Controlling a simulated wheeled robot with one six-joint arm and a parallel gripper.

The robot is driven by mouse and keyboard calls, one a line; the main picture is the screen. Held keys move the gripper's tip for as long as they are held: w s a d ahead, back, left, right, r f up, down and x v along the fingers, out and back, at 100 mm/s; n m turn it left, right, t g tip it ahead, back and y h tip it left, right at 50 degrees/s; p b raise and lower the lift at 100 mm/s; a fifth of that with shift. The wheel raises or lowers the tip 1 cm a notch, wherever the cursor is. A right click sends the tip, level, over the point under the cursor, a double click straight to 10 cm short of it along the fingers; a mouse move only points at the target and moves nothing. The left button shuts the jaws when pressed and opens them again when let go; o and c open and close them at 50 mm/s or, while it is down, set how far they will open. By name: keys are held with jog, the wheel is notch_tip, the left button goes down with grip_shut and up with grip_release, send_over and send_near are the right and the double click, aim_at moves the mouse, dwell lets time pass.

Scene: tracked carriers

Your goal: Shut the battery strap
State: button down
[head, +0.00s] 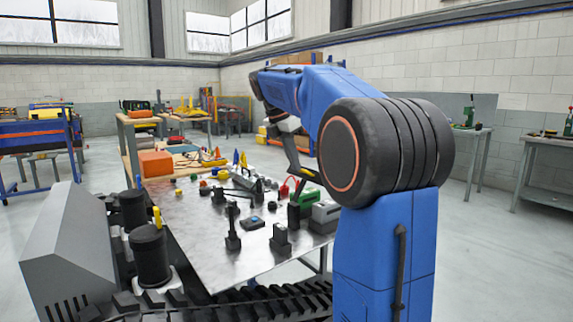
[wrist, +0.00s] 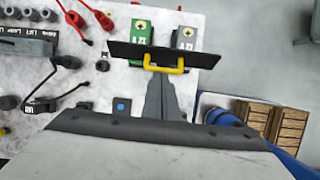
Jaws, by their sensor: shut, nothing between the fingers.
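The battery strap, a black bar (wrist: 205,60) with a yellow U-shaped handle (wrist: 183,68), crosses the wrist view in front of two batteries. One battery is green (wrist: 141,33) and one grey (wrist: 185,40), both labelled A 22. The strap's lower joint is hidden. In the head view the strap (head: 308,175) stands raised above the green battery (head: 308,195) and the grey battery (head: 326,211). My gripper (wrist: 162,80) is shut and empty, its tips right at the handle; I cannot tell whether they touch it. In the head view its fingers show only partly.
The metal tabletop (head: 200,215) carries black posts (head: 232,225), a small blue-topped block (wrist: 121,106), and red (wrist: 73,18) and black leads. Two wooden crates (wrist: 286,128) lie beyond the table at the right of the wrist view. Open floor (head: 480,240) lies to the right.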

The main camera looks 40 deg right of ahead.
aim_at(304, 179)
jog(key=shift+d+f+y, duration=0.15)
jog(key=shift+d, duration=0.85)
jog(key=shift+d+f+y, duration=0.15)
jog(key=shift+d, duration=0.8)
jog(key=shift+w+d+f+y, duration=0.1)
jog(key=shift+d+f+y, duration=0.2)
jog(key=shift+d, duration=0.3)
jog(key=shift+d+f+y, duration=0.2)
jog(key=shift+d+y, duration=0.2)
jog(key=shift+d, duration=0.2)
jog(key=d+f, duration=0.5)
jog(key=shift+w, duration=0.1)
